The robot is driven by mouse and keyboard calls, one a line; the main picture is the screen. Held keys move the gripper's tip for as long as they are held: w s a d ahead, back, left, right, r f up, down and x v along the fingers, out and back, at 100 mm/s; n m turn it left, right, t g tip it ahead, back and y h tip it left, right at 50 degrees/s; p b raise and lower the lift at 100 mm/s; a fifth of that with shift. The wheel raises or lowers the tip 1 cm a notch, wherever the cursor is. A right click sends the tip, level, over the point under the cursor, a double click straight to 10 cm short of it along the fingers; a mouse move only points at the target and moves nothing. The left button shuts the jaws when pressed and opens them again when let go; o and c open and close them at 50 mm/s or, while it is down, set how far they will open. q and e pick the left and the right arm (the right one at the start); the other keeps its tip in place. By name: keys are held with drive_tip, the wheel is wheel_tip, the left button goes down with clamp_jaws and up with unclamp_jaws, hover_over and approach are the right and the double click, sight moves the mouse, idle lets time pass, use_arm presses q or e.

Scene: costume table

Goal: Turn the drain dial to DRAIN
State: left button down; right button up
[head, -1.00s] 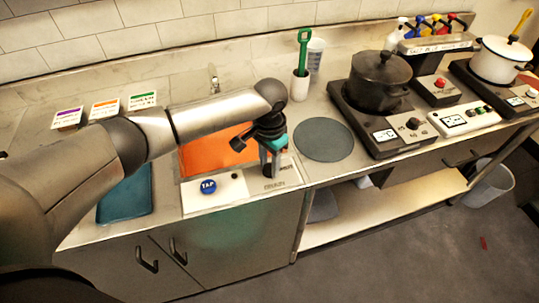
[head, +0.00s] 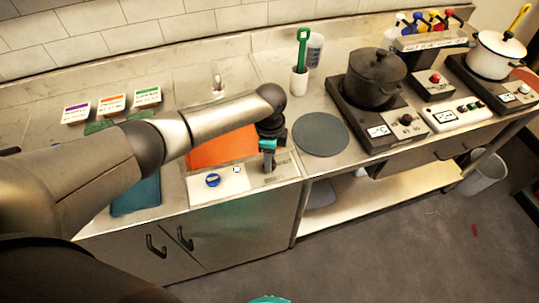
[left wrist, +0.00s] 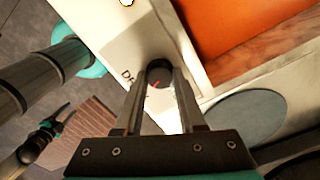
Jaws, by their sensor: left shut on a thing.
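My left gripper (head: 268,166) points down at the front right of the sink, over the white panel (left wrist: 125,55). The drain dial (left wrist: 158,72), dark and round with a small red mark, sits between its fingertips in the left wrist view. The fingers are shut on it. In the head view the gripper hides most of the dial. The DRAIN lettering is partly covered by a finger in the left wrist view. A round blue TAP knob (head: 212,181) is on the panel left of the gripper.
The orange sink basin (head: 218,149) lies behind the panel. A grey round mat (head: 320,134) is to the right, with a black pot (head: 376,78) on a hot plate beyond it. A green-handled tool stands in a white holder (head: 299,82). Teal parts of my body show at view edges.

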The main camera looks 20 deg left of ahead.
use_arm(q)
drive_tip(key=shift+m, duration=1.6)
drive_tip(key=shift+d, duration=0.1)
drive_tip(key=c, duration=0.5)
unclamp_jaws()
drive_tip(key=shift+r, duration=0.15)
wheel_tip(320, 180, up, 15)
drive_tip(key=p, duration=0.1)
drive_tip(key=shift+p, duration=0.3)
